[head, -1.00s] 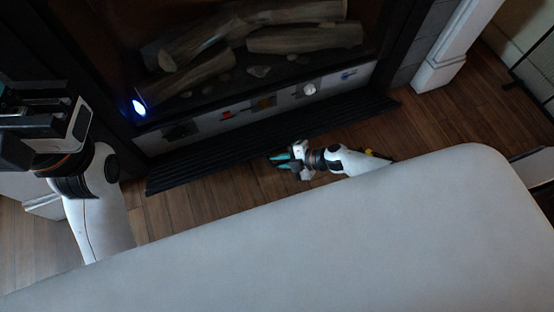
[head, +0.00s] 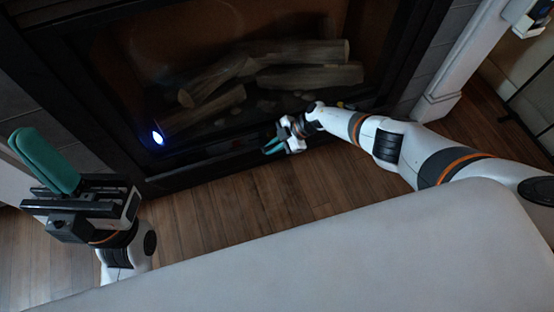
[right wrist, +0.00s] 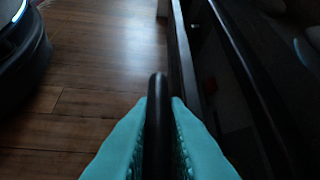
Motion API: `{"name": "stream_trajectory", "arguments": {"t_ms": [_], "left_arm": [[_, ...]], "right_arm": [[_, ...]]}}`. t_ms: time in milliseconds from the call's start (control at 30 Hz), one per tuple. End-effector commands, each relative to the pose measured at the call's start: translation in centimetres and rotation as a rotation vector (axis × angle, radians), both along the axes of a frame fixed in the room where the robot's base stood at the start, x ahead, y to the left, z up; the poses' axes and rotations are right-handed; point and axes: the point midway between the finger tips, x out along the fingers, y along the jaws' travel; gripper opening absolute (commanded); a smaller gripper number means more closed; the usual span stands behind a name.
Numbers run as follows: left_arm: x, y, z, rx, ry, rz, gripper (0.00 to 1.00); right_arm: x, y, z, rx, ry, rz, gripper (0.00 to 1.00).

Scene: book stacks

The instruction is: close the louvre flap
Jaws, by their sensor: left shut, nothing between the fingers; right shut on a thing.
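The louvre flap (head: 205,168) is a long dark panel along the bottom of the fireplace, raised close to the front. In the right wrist view its dark edge (right wrist: 157,125) stands between my teal fingers, with a gap between it and the fireplace front on the right. My right gripper (head: 271,146) is shut on the flap's edge, and its fingers also show in the right wrist view (right wrist: 160,108). The controls behind the flap are mostly hidden. My left gripper (head: 42,160) is shut and empty at the far left, fingers pointing up, away from the flap.
The fireplace (head: 100,95) holds several logs (head: 305,77) behind dark glass. A bluish-white light (head: 158,138) glows at its lower left. A white pillar base (head: 437,103) stands to the right. The wooden floor (head: 225,200) before the fireplace is clear.

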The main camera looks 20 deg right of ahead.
Motion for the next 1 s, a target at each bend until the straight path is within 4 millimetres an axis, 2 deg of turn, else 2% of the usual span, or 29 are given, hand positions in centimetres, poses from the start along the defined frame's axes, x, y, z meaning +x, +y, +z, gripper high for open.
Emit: {"name": "stream_trajectory", "arguments": {"t_ms": [33, 267, 800, 833, 900, 967, 1000], "left_arm": [[0.0, 0.0, -0.6, 0.000, 0.000, 0.000, 0.00], [0.1, 0.0, -1.3, 0.001, 0.005, -0.001, 0.00], [0.2, -0.1, -0.6, 0.003, -0.021, 0.000, 0.00], [0.2, -0.1, -0.5, 0.003, -0.022, 0.000, 0.00], [0.2, 0.0, -0.5, 0.001, -0.023, 0.001, 0.00], [0.2, 0.0, -0.5, 0.001, -0.023, 0.001, 0.00], [0.2, 0.0, -0.5, 0.000, -0.022, 0.001, 0.00]], "right_arm": [[0.4, -0.1, -0.2, -0.004, 0.001, 0.005, 0.00], [2.0, 0.0, 0.4, -0.004, 0.001, 0.004, 0.00], [2.8, 0.1, 0.8, 0.000, -0.005, -0.004, 0.00], [2.8, 0.1, 0.8, 0.000, -0.006, -0.004, 0.13], [2.8, 0.2, 0.8, 0.001, -0.006, -0.004, 0.25], [2.7, 0.2, 0.8, 0.001, -0.005, -0.002, 0.33], [2.7, 0.2, 0.8, 0.002, -0.005, -0.002, 0.33]]}}
